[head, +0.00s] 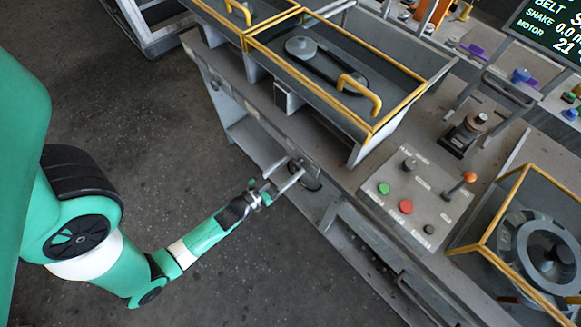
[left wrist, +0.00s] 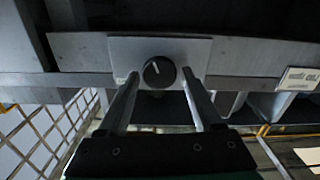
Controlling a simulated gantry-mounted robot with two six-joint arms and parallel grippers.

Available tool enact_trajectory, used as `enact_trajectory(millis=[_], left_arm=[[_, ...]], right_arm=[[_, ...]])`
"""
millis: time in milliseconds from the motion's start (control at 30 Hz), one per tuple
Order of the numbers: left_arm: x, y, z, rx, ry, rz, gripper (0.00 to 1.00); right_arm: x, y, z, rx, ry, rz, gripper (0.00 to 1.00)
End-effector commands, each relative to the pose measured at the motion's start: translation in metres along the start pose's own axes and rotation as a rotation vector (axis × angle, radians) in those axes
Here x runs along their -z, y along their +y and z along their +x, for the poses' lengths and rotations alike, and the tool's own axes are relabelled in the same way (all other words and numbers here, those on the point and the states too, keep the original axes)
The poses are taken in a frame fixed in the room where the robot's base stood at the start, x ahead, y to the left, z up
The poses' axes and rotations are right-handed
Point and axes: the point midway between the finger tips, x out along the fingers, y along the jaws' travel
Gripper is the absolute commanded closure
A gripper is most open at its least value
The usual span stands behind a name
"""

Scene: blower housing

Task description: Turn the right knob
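A round black knob (left wrist: 158,73) with a white pointer line sits on a light grey plate (left wrist: 120,52) on the front of the bench. The pointer tilts up and slightly left in the left wrist view. My left gripper (left wrist: 160,82) is open, with one finger on each side of the knob. I cannot tell whether the fingers touch it. In the head view my left gripper (head: 286,180) is at the bench's front edge, close to the plate (head: 311,168). The knob is hard to make out there. My right gripper is not in view.
The bench top has a yellow-framed tray with a handle (head: 360,95). A control panel (head: 420,195) carries green and red buttons, a small knob (head: 410,163) and an orange-tipped lever (head: 461,183). A yellow-framed round housing (head: 535,250) is at right. The floor (head: 260,270) is clear.

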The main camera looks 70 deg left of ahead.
Motion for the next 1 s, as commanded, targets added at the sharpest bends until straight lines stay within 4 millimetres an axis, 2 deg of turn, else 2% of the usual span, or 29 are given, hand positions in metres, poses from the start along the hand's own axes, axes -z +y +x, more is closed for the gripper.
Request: enact_trajectory(millis=[33,300,367,467,700,967,1000], left_arm=[[0.0001,0.0001,0.0,0.0,0.0,0.0,0.44],[0.0002,0.0001,0.0,0.0,0.001,0.0,0.93],[0.0002,0.0001,0.0,0.0,0.001,0.0,1.0],[-0.0001,0.0002,0.0,0.0,0.001,0.02,1.0],[-0.0002,0.0009,0.0001,-0.001,0.002,0.228,1.0],[0.0002,0.001,0.0001,-0.001,0.001,0.247,1.0],[0.0002,0.001,0.0001,-0.001,0.001,0.246,0.45]], right_arm=[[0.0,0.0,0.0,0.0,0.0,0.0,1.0],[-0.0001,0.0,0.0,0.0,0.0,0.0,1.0],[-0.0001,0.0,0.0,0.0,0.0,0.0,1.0],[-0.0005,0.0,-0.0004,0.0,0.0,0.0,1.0],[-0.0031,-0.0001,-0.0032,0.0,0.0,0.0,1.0],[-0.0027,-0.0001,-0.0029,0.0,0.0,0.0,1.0],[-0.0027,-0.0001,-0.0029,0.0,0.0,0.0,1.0]])
